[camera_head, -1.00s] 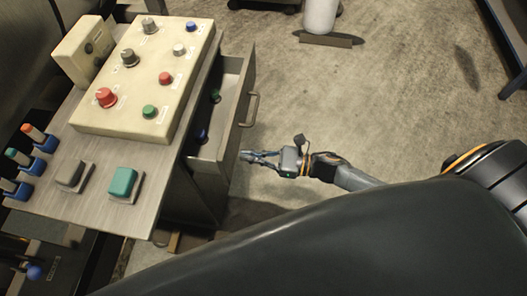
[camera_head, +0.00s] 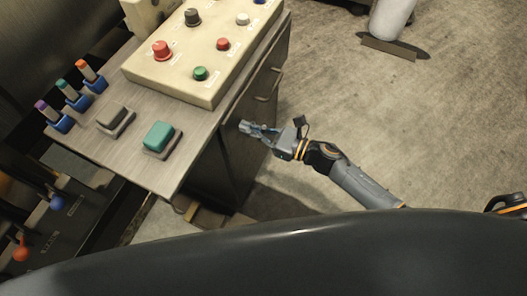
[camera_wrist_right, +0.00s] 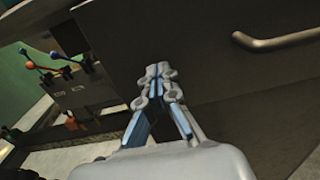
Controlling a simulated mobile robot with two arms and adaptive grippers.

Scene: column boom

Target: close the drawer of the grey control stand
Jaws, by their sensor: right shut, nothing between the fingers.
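The grey control stand (camera_head: 188,135) is at the left in the head view, with its drawer side facing right. The drawer front (camera_head: 262,82) now lies about flush with the stand, and no drawer interior shows. Bar handles show on this side, one of them (camera_head: 266,98) just above my right gripper. My right gripper (camera_head: 246,127) is shut and empty, its tips at the stand's side below the top's edge; I cannot tell whether they touch. In the right wrist view the shut fingers (camera_wrist_right: 157,72) point at a dark panel with a bar handle (camera_wrist_right: 278,40) at upper right. My left gripper is not in view.
A cream panel with knobs (camera_head: 205,52), a teal button (camera_head: 158,137) and a grey one (camera_head: 114,117) are on the stand's top. A white cylinder (camera_head: 390,18) stands at the far right.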

